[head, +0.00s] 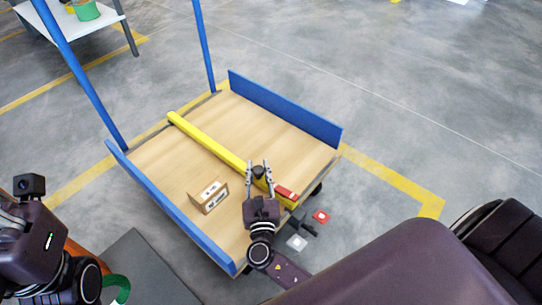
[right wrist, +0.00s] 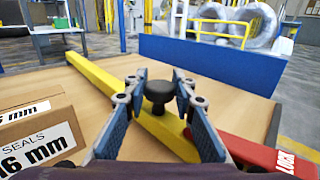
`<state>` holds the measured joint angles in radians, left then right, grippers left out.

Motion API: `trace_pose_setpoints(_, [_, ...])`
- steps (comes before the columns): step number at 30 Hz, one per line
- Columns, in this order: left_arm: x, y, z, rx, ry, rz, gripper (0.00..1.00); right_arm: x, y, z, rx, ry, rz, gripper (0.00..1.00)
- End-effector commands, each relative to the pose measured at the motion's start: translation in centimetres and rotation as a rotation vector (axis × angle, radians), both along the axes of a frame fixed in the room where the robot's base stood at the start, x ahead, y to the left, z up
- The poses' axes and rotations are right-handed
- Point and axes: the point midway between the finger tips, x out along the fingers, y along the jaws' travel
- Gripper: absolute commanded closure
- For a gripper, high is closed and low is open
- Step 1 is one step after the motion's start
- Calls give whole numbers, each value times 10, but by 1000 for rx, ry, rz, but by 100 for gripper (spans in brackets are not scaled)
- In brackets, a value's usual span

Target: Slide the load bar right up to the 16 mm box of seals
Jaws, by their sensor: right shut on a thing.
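The yellow load bar (head: 212,141) lies across the wooden deck of a blue-sided cart. It also shows in the right wrist view (right wrist: 98,80), with a red lock piece (right wrist: 262,152) at its near end. The cardboard 16 mm box of seals (head: 208,197) stands left of the bar, with bare deck between them. Its label shows in the right wrist view (right wrist: 35,150). My right gripper (head: 259,166) is shut on the bar's black knob (right wrist: 158,92), one finger on each side. My left arm is at the lower left; its fingers do not show.
The cart deck (head: 285,142) is clear right of the bar. Low blue side walls (head: 285,108) edge it, and blue posts (head: 204,45) rise at the far end. A red tag (head: 321,216) and a white tag (head: 296,242) show beyond the near edge.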

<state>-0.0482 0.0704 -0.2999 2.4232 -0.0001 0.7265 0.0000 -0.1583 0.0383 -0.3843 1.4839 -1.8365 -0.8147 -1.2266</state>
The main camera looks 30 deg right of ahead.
Motion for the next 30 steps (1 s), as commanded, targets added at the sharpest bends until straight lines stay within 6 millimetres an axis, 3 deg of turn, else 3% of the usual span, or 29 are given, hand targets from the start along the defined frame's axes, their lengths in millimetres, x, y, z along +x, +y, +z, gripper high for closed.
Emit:
trace_pose_setpoints(6, [-3,1,1,-2,-6,-1,100,-6,15,0,-1,1,1,100])
trace_pose_setpoints(17, [-3,1,1,-2,-6,-1,100,-7,16,-1,-1,1,0,100])
trace_pose_setpoints(18, [-3,1,1,-1,-6,-1,100,-7,16,-1,-1,1,0,73])
trace_pose_setpoints(22, [-3,0,2,-1,-5,-1,100,-7,16,-1,-1,1,0,58])
trace_pose_setpoints(30, [-3,1,2,-1,-6,1,100,-7,16,0,-1,0,0,57])
